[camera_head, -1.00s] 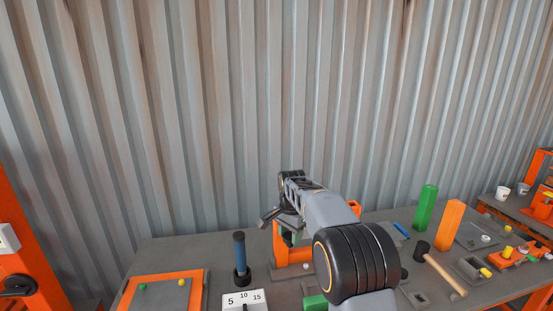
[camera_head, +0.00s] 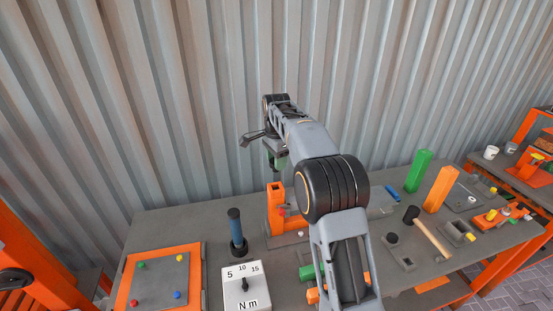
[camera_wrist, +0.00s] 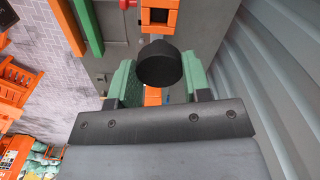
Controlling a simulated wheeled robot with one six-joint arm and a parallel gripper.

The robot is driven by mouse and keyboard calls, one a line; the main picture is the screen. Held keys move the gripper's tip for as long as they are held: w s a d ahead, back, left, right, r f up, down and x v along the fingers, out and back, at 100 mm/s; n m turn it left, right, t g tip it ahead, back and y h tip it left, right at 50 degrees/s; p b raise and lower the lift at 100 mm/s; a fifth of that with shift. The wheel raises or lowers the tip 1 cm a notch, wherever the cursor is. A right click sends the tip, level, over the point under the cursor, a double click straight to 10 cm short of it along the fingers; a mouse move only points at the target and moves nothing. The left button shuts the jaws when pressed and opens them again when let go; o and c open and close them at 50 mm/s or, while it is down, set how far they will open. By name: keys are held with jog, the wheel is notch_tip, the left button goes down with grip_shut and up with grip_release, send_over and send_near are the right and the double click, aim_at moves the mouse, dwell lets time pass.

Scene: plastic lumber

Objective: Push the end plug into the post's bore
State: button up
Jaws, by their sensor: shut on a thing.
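My gripper (camera_wrist: 160,88) is shut on the end plug (camera_wrist: 160,64), a black round piece held between its green finger pads. In the head view my gripper (camera_head: 275,160) is up in the air, above an upright orange post (camera_head: 276,212) on the bench. The post's dark square bore faces up at its top end. In the wrist view the orange post (camera_wrist: 147,15) shows beyond the plug, with its bore near the top edge. The plug is apart from the bore. My arm hides part of the post's surroundings.
A blue-handled tool (camera_head: 236,232) stands left of the post, behind a torque dial box (camera_head: 243,288). An orange-framed panel (camera_head: 122,293) lies at far left. A mallet (camera_head: 432,238), a green post (camera_head: 418,170) and another orange post (camera_head: 440,189) are at right. A corrugated wall stands behind.

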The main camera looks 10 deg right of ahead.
jog(key=shift+r, duration=0.1)
jog(key=shift+f+b, duration=1.7)
jog(key=shift+f, duration=1.25)
jog(key=shift+p, duration=0.75)
jog(key=shift+f+b, duration=0.75)
jog(key=shift+f, duration=0.45)
jog(key=o, duration=1)
notch_tip(320, 180, up, 14)
jog(key=shift+f+p, duration=0.1)
jog(key=shift+p, duration=0.35)
